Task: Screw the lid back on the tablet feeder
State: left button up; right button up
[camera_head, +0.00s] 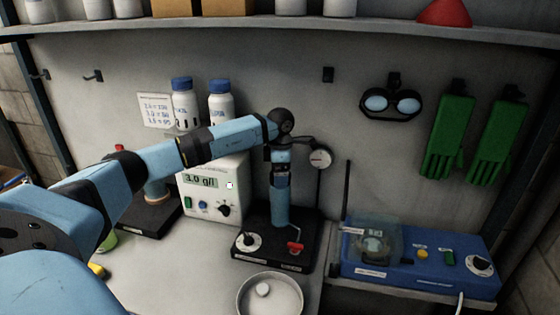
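My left arm reaches in from the left, and its wrist bends down over a black-based stand (312,250) with a dial and a red valve handle. The dark end of the wrist, where my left gripper (281,178) sits, is against a light blue upright column (280,208) on this stand. The column looks like the feeder's body, though its colour blends with my arm. The fingers cannot be made out, so their opening is unclear. I cannot pick out the lid; the column's top is hidden by my wrist. My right gripper is not in view.
A round white dish (243,297) holding a small white piece stands at the front edge. A white meter box (205,207) stands left of the stand. A blue device (415,268) with a clear cover is at right. A gauge (320,158) hangs close behind my wrist.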

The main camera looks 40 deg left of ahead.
pick_arm(q)
jog(key=shift+f, duration=0.2)
jog(key=shift+c, duration=0.2)
jog(key=c, duration=1)
jog(key=shift+m+b, duration=0.45)
jog(key=shift+m, duration=0.55)
jog(key=m+b, duration=0.1)
jog(key=m, duration=0.2)
jog(key=m+b, duration=0.1)
jog(key=m, duration=0.6)
